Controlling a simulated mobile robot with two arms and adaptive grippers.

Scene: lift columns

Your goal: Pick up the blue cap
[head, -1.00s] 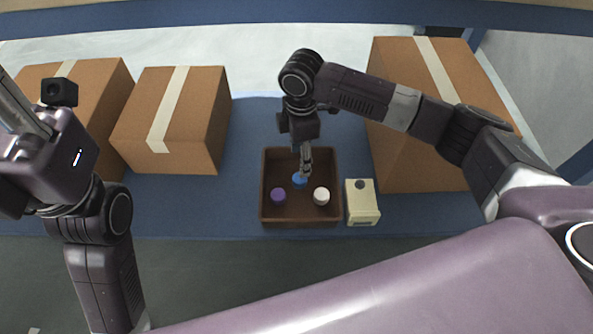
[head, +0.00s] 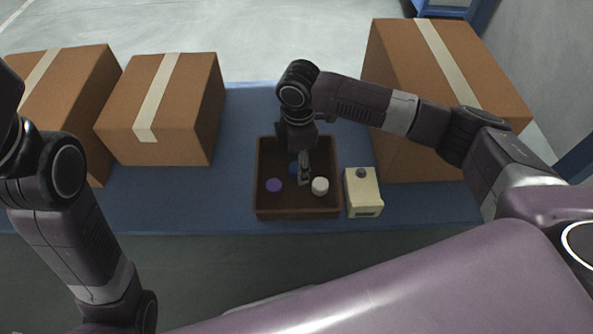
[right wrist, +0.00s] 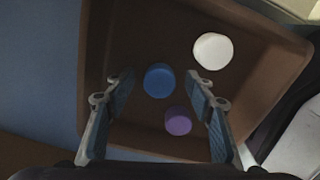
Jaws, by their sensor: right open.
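The blue cap (head: 293,168) lies in a brown tray (head: 297,214), partly hidden behind my right gripper (head: 304,180) in the head view. In the right wrist view the blue cap (right wrist: 159,80) shows whole, between the two spread fingers of my open right gripper (right wrist: 160,77) as seen from above. The fingers look empty; their height above the tray floor is hard to tell. A purple cap (head: 274,185) and a white cap (head: 320,186) lie in the same tray. My left arm is at the left edge of the head view, its gripper out of frame.
A cream box (head: 362,194) with a grey round knob stands close to the tray's right side. A large carton (head: 435,110) stands behind it. Two cartons (head: 165,110) (head: 65,95) stand at left. The blue tabletop (head: 190,205) is clear left of the tray.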

